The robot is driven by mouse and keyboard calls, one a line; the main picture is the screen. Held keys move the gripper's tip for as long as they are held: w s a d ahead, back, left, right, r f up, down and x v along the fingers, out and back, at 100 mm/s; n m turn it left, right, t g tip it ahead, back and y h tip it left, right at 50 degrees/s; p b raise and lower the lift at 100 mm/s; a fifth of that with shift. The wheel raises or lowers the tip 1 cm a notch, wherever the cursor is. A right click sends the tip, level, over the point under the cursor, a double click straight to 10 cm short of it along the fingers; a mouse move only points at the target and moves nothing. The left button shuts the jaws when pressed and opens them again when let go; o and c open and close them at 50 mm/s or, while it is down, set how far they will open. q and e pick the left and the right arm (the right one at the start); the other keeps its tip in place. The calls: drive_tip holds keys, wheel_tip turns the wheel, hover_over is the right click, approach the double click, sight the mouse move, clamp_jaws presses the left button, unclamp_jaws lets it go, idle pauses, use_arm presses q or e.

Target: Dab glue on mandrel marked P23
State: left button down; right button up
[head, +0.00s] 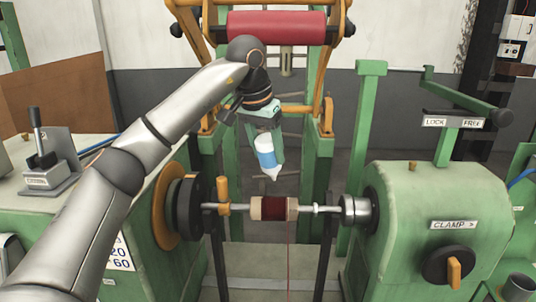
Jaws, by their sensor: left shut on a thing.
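A white and blue glue bottle (266,158) is in my left gripper (266,141), with its nozzle pointing down. The gripper is shut on the bottle. The nozzle tip hangs a little above the dark red winding on a pale bobbin (256,208), with a visible gap between them. The bobbin sits on the horizontal mandrel shaft (237,207) between the left faceplate and the right tailstock. I cannot make out a P23 mark. My right gripper is not in view.
The green tailstock (430,205) with a clamp knob (447,265) stands right. A lever (37,133) stands on the left housing. A red roller (277,27) is above and behind. An orange-handled part (223,191) stands up beside the shaft. A thin red wire (289,255) hangs below the bobbin.

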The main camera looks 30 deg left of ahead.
sight(274, 172)
use_arm(q)
drive_tip(key=shift+y, duration=0.9)
drive_tip(key=shift+w+d+f, duration=0.1)
drive_tip(key=shift+d+f, duration=0.15)
drive_tip(key=shift+f, duration=0.45)
drive_tip(key=shift+d+f, duration=0.3)
drive_tip(key=shift+f, duration=0.4)
drive_tip(key=shift+w+d+f, duration=0.1)
drive_tip(key=shift+d+f, duration=0.15)
drive_tip(key=shift+f, duration=0.45)
drive_tip(key=shift+f, duration=0.45)
drive_tip(key=shift+r, duration=2.55)
drive_tip(key=shift+f, duration=0.1)
